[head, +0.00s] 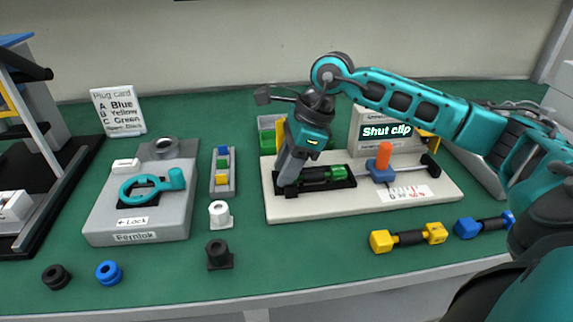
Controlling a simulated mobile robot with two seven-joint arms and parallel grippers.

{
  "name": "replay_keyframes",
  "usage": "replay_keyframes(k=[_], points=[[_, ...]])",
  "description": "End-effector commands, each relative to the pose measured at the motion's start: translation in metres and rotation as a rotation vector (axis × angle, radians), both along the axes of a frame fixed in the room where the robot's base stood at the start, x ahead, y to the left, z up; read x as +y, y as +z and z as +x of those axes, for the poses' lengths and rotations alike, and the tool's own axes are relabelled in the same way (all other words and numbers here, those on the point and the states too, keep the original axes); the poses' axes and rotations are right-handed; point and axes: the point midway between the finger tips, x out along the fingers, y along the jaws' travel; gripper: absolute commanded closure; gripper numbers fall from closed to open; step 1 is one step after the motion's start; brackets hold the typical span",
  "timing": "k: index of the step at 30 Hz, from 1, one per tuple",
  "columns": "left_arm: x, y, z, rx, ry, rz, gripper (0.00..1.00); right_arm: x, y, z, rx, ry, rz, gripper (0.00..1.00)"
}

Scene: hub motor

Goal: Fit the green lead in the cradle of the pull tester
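The green lead (338,171) has a black middle and a green right end. It lies in or just over the black cradle (345,182) on the cream base of the pull tester (350,208). My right gripper (288,188) points down at the lead's left end and hides that end. Whether its fingers are closed on the lead cannot be made out. The tester's display (387,131) reads "Shut clip". An orange upright lever (384,155) on a blue block stands right of the cradle. My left gripper is not in view.
A yellow lead (408,237) and a blue lead (483,225) lie at the front right. A grey Fernlok fixture (105,222) with a teal handle stands left, near black and blue rings (109,272). A plug card (118,110) stands behind.

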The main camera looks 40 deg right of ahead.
Motion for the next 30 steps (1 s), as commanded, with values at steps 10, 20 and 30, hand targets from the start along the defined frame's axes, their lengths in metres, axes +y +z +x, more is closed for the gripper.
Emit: replay_keyframes(k=[10, 20, 30], points=[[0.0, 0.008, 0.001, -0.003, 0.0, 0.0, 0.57, -0.013, 0.037, -0.005, -0.007, -0.003, -0.004, 0.39], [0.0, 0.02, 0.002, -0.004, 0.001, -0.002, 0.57, -0.036, 0.1, -0.019, -0.005, -0.003, -0.002, 0.39], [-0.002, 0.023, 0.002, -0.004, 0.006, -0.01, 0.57, -0.043, 0.12, -0.024, 0.0, 0.0, 0.001, 0.39]])
